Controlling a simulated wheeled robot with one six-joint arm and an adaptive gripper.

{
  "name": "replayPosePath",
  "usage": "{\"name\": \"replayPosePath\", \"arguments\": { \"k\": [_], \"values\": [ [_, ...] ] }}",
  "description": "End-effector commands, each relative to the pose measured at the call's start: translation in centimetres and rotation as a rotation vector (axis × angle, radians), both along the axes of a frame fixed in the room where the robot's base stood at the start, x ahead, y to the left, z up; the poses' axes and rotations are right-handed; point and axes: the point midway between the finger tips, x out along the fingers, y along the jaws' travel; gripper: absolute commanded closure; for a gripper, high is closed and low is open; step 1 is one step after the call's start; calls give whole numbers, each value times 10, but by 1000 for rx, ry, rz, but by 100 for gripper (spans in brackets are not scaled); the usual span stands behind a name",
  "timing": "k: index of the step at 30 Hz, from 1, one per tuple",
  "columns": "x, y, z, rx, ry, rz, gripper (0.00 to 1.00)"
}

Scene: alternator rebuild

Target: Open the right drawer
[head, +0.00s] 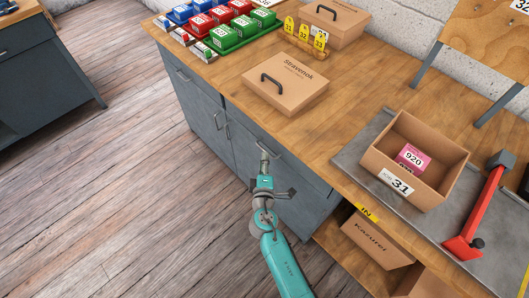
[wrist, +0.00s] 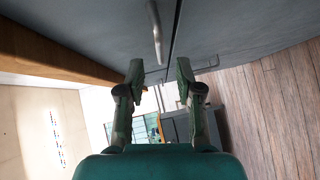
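The right drawer (head: 245,135) is the grey drawer front under the wooden bench top, and it looks closed. Its metal bar handle (head: 270,151) shows just beyond my gripper (head: 264,168) in the head view. In the wrist view, my gripper (wrist: 159,70) is open, with a dark finger on each side and nothing held. The handle (wrist: 156,32) lines up between the two fingers there, running lengthwise toward the top edge. I cannot tell how deep it sits between them, and no contact is visible. The left drawer handle (head: 183,76) is farther left.
Cabinet doors with upright handles (head: 218,121) are below. On the bench are a closed carton (head: 286,83), coloured bins (head: 235,37), and an open box (head: 415,160) on a grey mat. A shelf with cartons (head: 375,242) is at right. The wooden floor (head: 110,180) to the left is clear.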

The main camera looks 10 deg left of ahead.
Motion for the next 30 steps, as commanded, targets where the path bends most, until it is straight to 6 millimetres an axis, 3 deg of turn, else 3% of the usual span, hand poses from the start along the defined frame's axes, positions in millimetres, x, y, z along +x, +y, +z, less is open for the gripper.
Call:
{"name": "replayPosePath", "arguments": {
  "k": [3,9,20,25,30],
  "values": [
    [20,2,-2,1,0,-1,65],
    [38,5,-6,0,1,-1,65],
    [43,5,-7,1,1,0,65],
    [42,5,-7,1,1,0,100],
    [42,5,-7,1,1,0,100]
  ]
}}
